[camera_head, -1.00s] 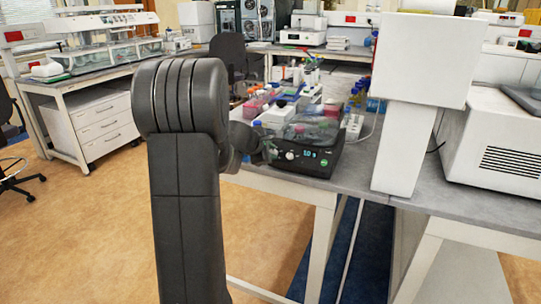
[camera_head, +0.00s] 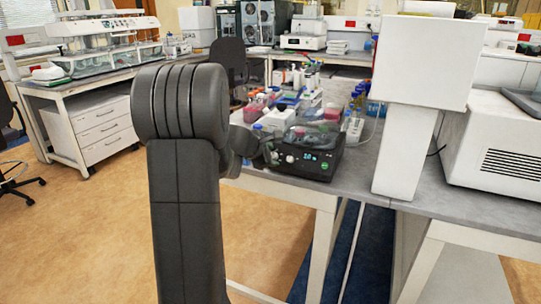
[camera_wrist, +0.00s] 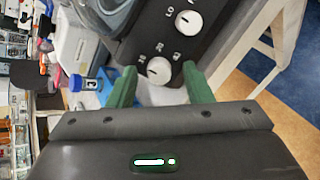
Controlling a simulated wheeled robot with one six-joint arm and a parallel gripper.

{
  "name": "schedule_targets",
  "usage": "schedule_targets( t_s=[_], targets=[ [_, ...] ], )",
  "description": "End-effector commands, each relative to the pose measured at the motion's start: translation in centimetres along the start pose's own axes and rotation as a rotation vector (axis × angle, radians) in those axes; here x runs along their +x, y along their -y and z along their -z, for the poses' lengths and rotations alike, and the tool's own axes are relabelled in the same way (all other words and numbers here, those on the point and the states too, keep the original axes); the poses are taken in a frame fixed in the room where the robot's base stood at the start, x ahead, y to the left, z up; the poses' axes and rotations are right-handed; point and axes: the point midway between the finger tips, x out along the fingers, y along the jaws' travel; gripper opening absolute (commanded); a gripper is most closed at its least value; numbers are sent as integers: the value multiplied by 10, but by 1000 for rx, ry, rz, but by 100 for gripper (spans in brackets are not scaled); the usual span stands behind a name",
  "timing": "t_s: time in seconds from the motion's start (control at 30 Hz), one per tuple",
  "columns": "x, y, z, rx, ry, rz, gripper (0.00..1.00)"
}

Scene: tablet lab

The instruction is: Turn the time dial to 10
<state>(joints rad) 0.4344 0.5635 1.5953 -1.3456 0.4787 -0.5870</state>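A black lab device (camera_head: 325,168) with a lit display (camera_head: 318,156) stands at the front edge of the bench in the head view. In the wrist view its dark panel (camera_wrist: 140,45) carries two white dials. The nearer dial (camera_wrist: 158,70) has small number marks around it and a dark pointer line. The other dial (camera_wrist: 188,22) is beside an "LO" mark. My gripper (camera_wrist: 160,68) has two green fingers, spread apart on either side of the nearer dial, with gaps showing between them and it. Its fingers are not clear in the head view.
Bottles and racks (camera_head: 275,115) crowd the bench behind and left of the device. A white upright stand (camera_head: 405,150) is to its right, with a white machine (camera_head: 495,150) beyond. A blue-capped bottle (camera_wrist: 85,84) is near the left finger in the wrist view.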

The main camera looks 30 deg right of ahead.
Motion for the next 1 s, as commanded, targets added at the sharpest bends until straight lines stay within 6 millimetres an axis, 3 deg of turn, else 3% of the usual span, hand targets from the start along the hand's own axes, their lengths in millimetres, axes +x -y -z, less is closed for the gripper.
schedule_targets(
  t_s=[0.37,0.47,0.8,1.0],
  targets=[
    [-8,-2,-1,2,0,-4,45],
    [-22,-2,-1,1,0,-5,45],
    [-95,-3,0,1,-1,-6,45],
    [-126,-2,0,2,-1,-4,45]
  ],
)
